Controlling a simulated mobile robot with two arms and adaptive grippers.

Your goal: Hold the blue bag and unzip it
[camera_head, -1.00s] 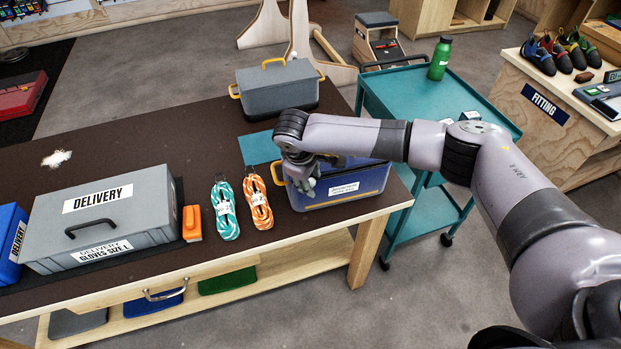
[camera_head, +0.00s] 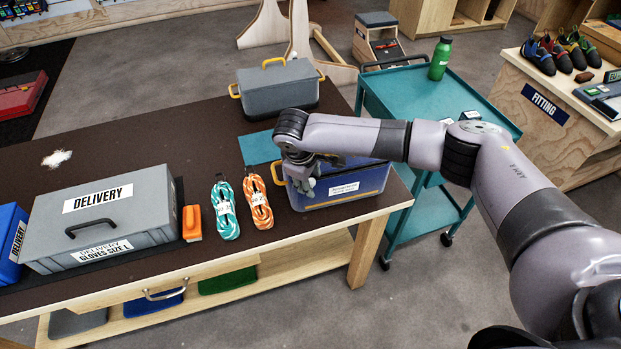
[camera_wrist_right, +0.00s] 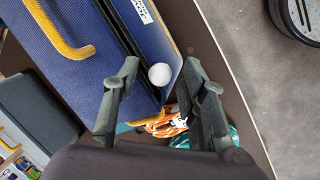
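The blue bag (camera_head: 362,188) stands at the right end of the dark work table, with a white label on its front and a yellow handle at its left end. My right gripper (camera_head: 303,182) reaches down at the bag's left end. In the right wrist view the bag (camera_wrist_right: 75,75) fills the upper left, with its yellow handle (camera_wrist_right: 58,38) and a dark strip along one edge. A white ball (camera_wrist_right: 160,75) at the end of that strip sits between the fingers of my right gripper (camera_wrist_right: 160,70). The fingers are open, with gaps beside the ball. My left gripper is not in view.
Orange (camera_head: 258,203) and teal (camera_head: 224,210) rope bundles lie left of the bag. A grey lidded box (camera_head: 277,88) stands behind it, a grey delivery box (camera_head: 100,222) to the left. A teal cart (camera_head: 425,115) stands close on the right. The table's middle is mostly clear.

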